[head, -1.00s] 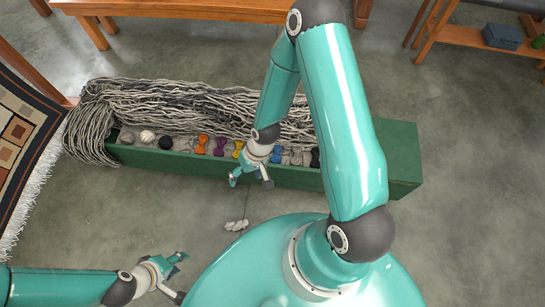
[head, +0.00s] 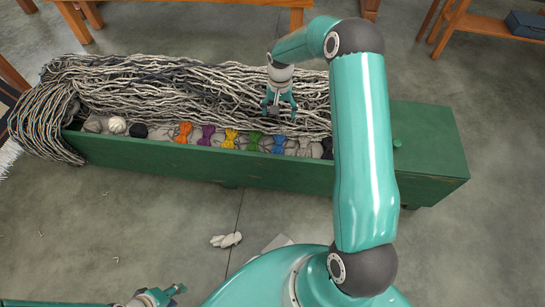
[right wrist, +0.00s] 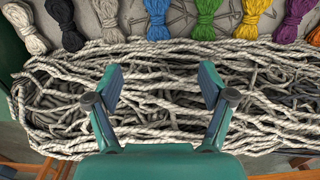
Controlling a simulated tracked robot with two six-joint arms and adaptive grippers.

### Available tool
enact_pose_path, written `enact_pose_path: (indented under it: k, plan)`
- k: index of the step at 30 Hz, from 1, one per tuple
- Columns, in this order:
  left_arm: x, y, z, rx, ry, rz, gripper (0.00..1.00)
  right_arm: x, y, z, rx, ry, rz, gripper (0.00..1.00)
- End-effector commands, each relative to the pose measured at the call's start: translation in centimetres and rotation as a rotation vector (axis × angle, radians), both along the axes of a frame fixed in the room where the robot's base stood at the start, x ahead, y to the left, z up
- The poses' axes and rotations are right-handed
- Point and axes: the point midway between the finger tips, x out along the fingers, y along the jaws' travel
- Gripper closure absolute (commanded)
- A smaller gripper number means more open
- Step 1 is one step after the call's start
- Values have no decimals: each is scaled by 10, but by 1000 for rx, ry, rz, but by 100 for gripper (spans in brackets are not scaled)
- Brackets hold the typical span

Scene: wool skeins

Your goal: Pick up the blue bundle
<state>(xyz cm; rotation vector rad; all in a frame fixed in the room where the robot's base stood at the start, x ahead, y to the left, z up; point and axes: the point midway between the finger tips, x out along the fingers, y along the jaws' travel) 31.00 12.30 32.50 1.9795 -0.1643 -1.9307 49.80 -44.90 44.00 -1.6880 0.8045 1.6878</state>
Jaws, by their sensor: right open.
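The blue bundle (head: 279,144) is a small tied skein in the row along the front of the green box, between a green bundle (head: 254,142) on its left and a grey one on its right. In the right wrist view the blue bundle (right wrist: 157,18) is at the top centre, partly cut off by the frame edge. My right gripper (head: 279,115) is open and empty above the rope pile, just behind the blue bundle and apart from it. Its two fingers also show in the right wrist view (right wrist: 160,85). My left gripper (head: 172,292) is low at the bottom left, far from the box; its jaw state is unclear.
The long green box (head: 210,168) holds a pile of undyed rope (head: 170,90). Purple (head: 207,134), orange (head: 184,132), yellow (head: 230,138) and black bundles share the row. A pale skein (head: 226,240) lies on the floor. Wooden benches stand behind.

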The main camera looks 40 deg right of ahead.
Motion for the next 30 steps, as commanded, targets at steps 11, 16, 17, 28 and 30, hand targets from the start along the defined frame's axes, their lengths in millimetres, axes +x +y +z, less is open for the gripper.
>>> enact_pose_path:
  k: [11,16,17,28,30]
  plan:
    - [0,0,-24,0,-1,0,60,-1,-2,-68,-2,6,-7,19]
    - [0,0,-34,0,0,0,60,-1,-2,-99,-2,5,-5,19]
    - [0,0,-35,0,0,0,60,-1,-2,-103,-3,5,-5,19]
    - [0,0,-46,0,0,0,60,-3,1,-129,-2,5,-5,19]
    - [0,0,-52,0,0,0,60,-5,2,-139,-2,5,-4,19]
